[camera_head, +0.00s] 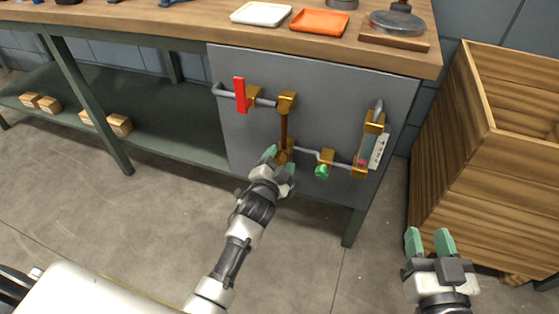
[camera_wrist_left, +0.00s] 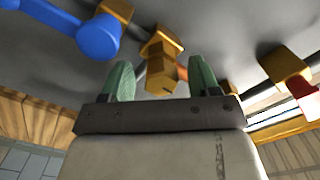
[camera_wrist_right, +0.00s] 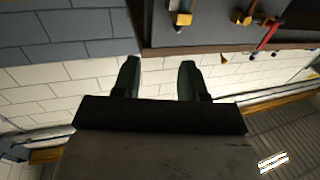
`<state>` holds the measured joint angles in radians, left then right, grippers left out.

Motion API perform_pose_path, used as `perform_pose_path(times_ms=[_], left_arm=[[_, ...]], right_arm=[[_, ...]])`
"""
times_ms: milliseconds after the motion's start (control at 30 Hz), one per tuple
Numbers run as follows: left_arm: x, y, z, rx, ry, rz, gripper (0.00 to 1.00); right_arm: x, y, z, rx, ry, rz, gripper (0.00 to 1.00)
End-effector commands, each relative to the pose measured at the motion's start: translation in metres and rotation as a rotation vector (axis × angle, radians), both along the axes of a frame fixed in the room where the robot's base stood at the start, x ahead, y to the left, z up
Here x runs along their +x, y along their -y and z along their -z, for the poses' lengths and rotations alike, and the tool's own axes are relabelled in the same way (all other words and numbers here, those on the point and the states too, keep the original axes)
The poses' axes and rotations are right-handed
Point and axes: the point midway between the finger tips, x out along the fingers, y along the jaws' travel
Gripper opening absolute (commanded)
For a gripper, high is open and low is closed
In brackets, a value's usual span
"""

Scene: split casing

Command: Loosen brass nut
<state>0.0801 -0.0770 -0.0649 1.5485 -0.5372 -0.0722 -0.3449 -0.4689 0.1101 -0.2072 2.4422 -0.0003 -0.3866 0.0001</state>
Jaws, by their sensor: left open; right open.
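The brass nut (camera_wrist_left: 162,76) is a faceted block at the end of a brass fitting on the grey panel. In the left wrist view it lies between the two green fingers of my left gripper (camera_wrist_left: 160,68), with gaps at both sides. In the head view my left gripper (camera_head: 280,160) is open at the foot of the vertical copper pipe (camera_head: 284,128), and its fingers partly hide the brass there. Whether the fingertips reach past the nut is unclear. My right gripper (camera_head: 428,239) is open and empty, low at the right, away from the panel.
The panel (camera_head: 250,75) also carries a red lever (camera_head: 239,95), a green knob (camera_head: 322,171) and a sight glass (camera_head: 366,147). A blue round-ended part (camera_wrist_left: 92,38) is close in the left wrist view. A wooden crate (camera_head: 445,150) stands at the right.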

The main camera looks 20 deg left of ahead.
Motion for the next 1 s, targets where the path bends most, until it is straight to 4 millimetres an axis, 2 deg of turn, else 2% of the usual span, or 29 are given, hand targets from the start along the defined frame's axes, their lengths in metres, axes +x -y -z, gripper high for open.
perform_pose_path(times_ms=[167,267,733,1000], left_arm=[[-0.005,0.0,-0.001,0.0,0.001,-0.001,0.61],[-0.015,-0.001,-0.001,0.0,-0.001,0.0,0.61],[-0.094,-0.003,-0.001,-0.002,-0.002,-0.001,0.61],[-0.108,-0.004,0.0,0.0,0.001,-0.001,0.61]], right_arm=[[0.0,0.0,0.0,-0.003,-0.015,0.001,0.43],[-0.002,0.003,0.011,-0.025,-0.095,0.007,0.43],[-0.031,0.02,0.062,-0.128,-0.526,0.035,0.43],[-0.038,0.024,0.071,-0.146,-0.598,0.04,0.43]])
